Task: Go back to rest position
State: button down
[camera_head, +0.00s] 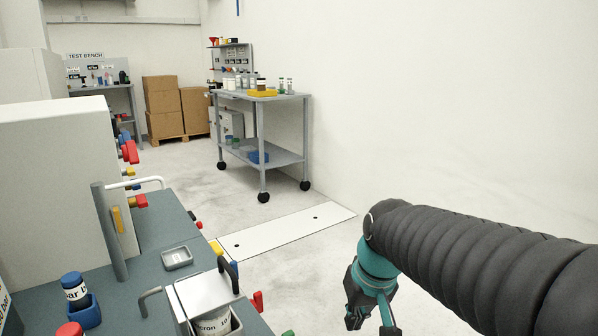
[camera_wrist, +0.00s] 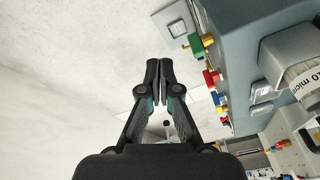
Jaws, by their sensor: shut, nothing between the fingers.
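My gripper (camera_head: 371,318) hangs at the lower right in the head view, at the end of my black-sleeved arm. It is to the right of the grey-blue bench, over the pale floor, and apart from everything. In the wrist view my gripper (camera_wrist: 160,66) shows its two black fingers together, with nothing between them. The bench side with coloured knobs lies to the right of the fingers there.
The bench (camera_head: 165,220) at left carries a metal-lidded container (camera_head: 205,290), a small tray (camera_head: 177,257) and a dark-capped bottle (camera_head: 74,287). A wheeled cart (camera_head: 262,158) and cardboard boxes (camera_head: 161,103) stand farther back. The floor between bench and wall is open, with a white plate (camera_head: 287,231).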

jog(key=s+d+m+t, duration=0.1)
jog(key=s+d, duration=0.2)
jog(key=s, duration=0.3)
jog(key=s+d+t+h, duration=0.1)
jog(key=s+d+t, duration=0.1)
jog(key=s, duration=0.4)
jog(key=shift+d+m, duration=0.4)
jog(key=shift+r, duration=0.1)
